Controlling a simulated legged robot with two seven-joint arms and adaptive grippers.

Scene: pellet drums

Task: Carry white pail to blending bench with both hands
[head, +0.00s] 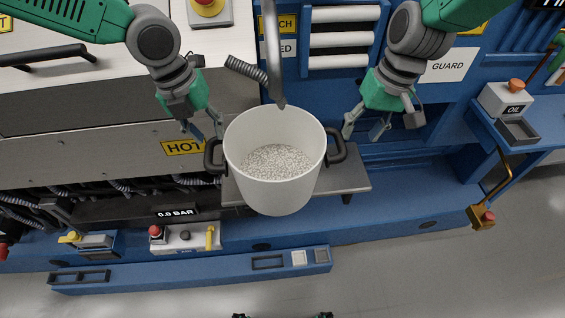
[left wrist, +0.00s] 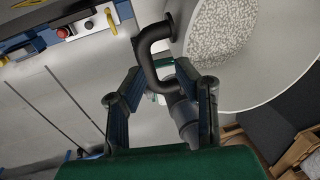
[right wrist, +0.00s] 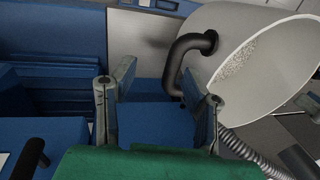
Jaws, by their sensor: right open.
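The white pail (head: 232,150), with white pellets (head: 277,163) inside, stands upright at the grey shelf (head: 345,178) in the middle of the head view. It has a black handle on each side. My left gripper (head: 207,130) is open beside the left handle (head: 213,157); in the left wrist view this handle (left wrist: 144,62) reaches between the spread fingers. My right gripper (head: 365,130) is open above the right handle (head: 338,146); in the right wrist view this handle (right wrist: 176,70) lies near the right finger. I cannot make out which surface is the blending bench.
A metal spout (head: 272,60) hangs just behind the pail. Blue machine framing (head: 420,200) and a side shelf with an OIL box (head: 506,98) stand to the right. A HOT-marked panel (head: 185,147) is at the left. Grey floor (head: 400,275) is clear in front.

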